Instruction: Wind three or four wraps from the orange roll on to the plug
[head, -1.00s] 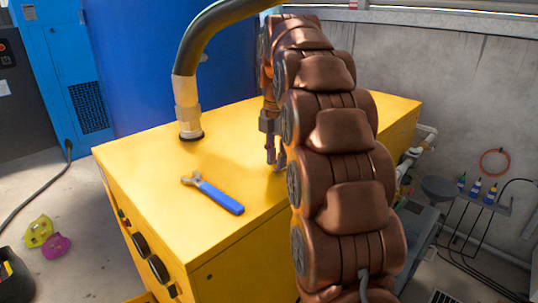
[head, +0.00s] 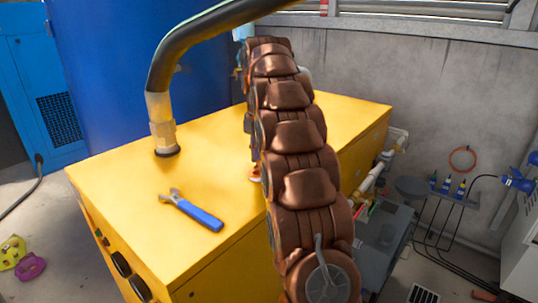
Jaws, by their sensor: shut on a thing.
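My gripper (head: 254,166) is mostly hidden behind my bronze-coloured arm, low over the yellow cabinet top. It is shut on a small orange and pale thing (head: 255,175), which looks like the orange roll. Only a sliver of it shows at the arm's left edge, so I cannot tell whether it touches the cabinet top. I cannot make out the plug in this view. An adjustable wrench with a blue handle (head: 200,215) lies on the cabinet top, left of my gripper.
The yellow cabinet (head: 215,255) carries a thick black hose (head: 170,70) on a brass-coloured fitting (head: 163,135). A large blue tank (head: 110,80) stands behind. Several small bottles (head: 446,186) stand on a shelf at right. Most of the cabinet top left of my arm is clear.

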